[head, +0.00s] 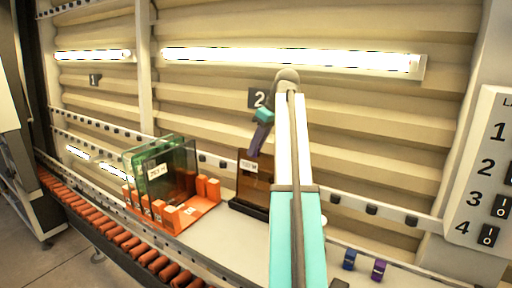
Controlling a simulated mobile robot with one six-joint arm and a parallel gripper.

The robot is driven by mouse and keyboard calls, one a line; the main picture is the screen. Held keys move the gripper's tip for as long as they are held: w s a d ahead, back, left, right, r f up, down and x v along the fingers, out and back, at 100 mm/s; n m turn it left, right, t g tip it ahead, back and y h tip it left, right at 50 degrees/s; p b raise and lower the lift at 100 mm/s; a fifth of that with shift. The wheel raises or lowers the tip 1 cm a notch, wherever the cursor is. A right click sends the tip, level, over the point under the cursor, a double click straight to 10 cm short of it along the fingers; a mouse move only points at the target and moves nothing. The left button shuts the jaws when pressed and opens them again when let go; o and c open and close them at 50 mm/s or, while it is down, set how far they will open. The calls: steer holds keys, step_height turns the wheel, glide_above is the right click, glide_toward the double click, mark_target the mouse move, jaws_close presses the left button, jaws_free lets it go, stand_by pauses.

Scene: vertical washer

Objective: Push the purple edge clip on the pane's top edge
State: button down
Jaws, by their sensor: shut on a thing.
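A brown pane (261,176) with a white label stands upright in a black base, below the number 2 plate. My gripper (254,150) points down at the pane's top edge. A dark purplish part extends below its teal housing. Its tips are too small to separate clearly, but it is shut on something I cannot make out. I cannot tell whether the tips touch the pane. A purple edge clip (379,269) lies on the bench at lower right, apart from the gripper. My arm hides the area right of the pane.
A blue clip (349,260) lies left of the purple one. An orange rack (185,219) with green and dark panes stands left of the brown pane. A roller conveyor (107,233) runs along the front left. A numbered switch panel (489,165) is at right.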

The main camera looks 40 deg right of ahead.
steer(key=shift+f, duration=0.5)
stand_by(0.7)
steer(key=c, duration=1.5)
jaws_free()
steer(key=shift+r, duration=0.1)
